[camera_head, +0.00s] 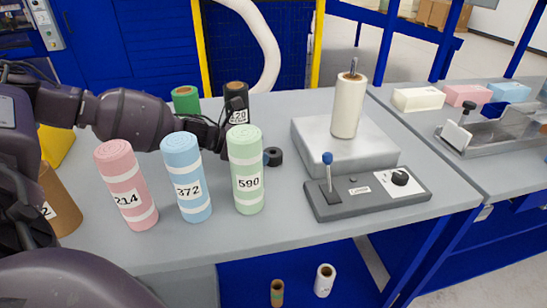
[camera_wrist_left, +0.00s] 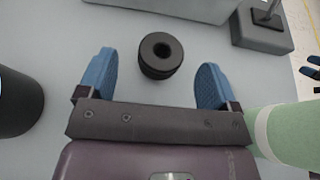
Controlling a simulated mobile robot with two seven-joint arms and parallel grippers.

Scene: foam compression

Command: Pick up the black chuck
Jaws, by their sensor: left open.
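In the head view my left gripper (camera_head: 226,132) is partly hidden behind the foam rolls.
Pink (camera_head: 126,186), blue (camera_head: 186,178) and light green (camera_head: 246,172) rolls stand in front of my left arm. A dark green roll (camera_head: 186,100) and a black roll (camera_head: 236,98) stand behind it. A machine base (camera_head: 318,150) and control box (camera_head: 365,200) are to the right.

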